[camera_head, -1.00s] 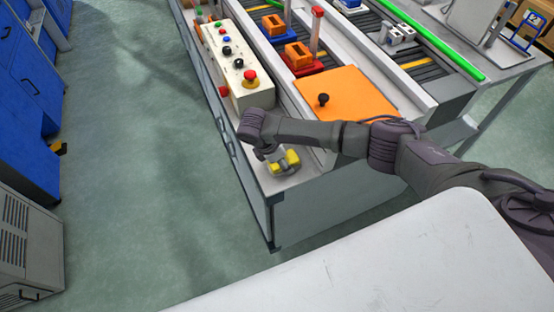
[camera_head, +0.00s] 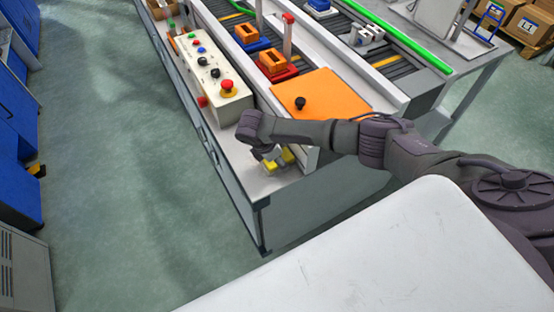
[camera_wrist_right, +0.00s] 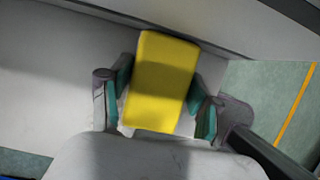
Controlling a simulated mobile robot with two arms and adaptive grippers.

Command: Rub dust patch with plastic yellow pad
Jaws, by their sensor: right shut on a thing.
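The yellow pad (camera_head: 288,156) is at the near end of the bench top (camera_head: 262,185), between my right gripper's fingers. In the right wrist view the pad (camera_wrist_right: 165,75) lies between the two green-lined fingers, and my right gripper (camera_wrist_right: 160,100) is shut on it. The pad is at or just above the pale surface; contact is not clear. My right gripper (camera_head: 277,161) points down in the head view. I cannot make out a dust patch; the pad and gripper cover part of the surface. My left gripper is not in view.
A control box (camera_head: 215,75) with buttons stands left of and behind my right gripper. An orange plate (camera_head: 325,95) with a black knob lies to its right, beyond a raised rail. Orange blocks (camera_head: 272,62) and a conveyor (camera_head: 395,68) are farther back.

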